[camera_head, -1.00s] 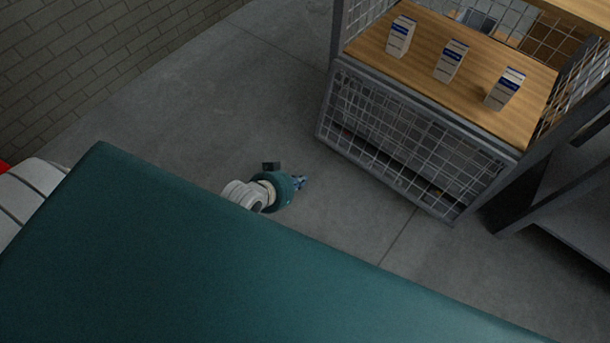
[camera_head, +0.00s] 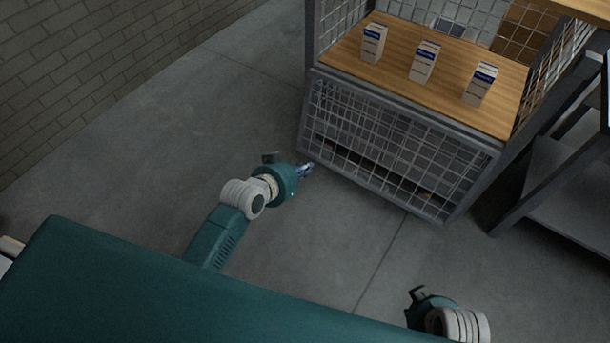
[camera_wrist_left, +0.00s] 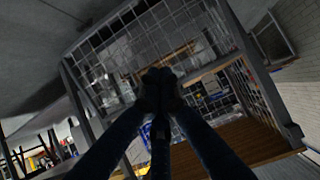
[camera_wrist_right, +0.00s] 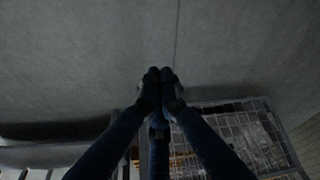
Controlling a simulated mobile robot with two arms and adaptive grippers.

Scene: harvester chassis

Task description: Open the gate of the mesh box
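The mesh box (camera_head: 312,92) stands at the right in the head view, with a grey frame and a wire-mesh front panel (camera_head: 395,150) below a wooden board. This panel looks upright; I cannot make out a latch. My left gripper (camera_head: 306,170) is beside the panel's lower left corner in the picture; contact is unclear. In the left wrist view its fingertips (camera_wrist_left: 160,80) are together, with nothing visible between them and mesh (camera_wrist_left: 135,55) beyond. My right gripper's fingertips (camera_wrist_right: 160,78) are also together and empty over the floor. In the head view its fingers are hidden.
Three white and blue cartons (camera_head: 374,43) (camera_head: 424,62) (camera_head: 481,84) stand on the wooden board (camera_head: 450,80). A grey shelf rack (camera_head: 565,185) is to the right of the box. A brick wall (camera_head: 90,70) is at the left. The floor (camera_head: 240,110) between is clear.

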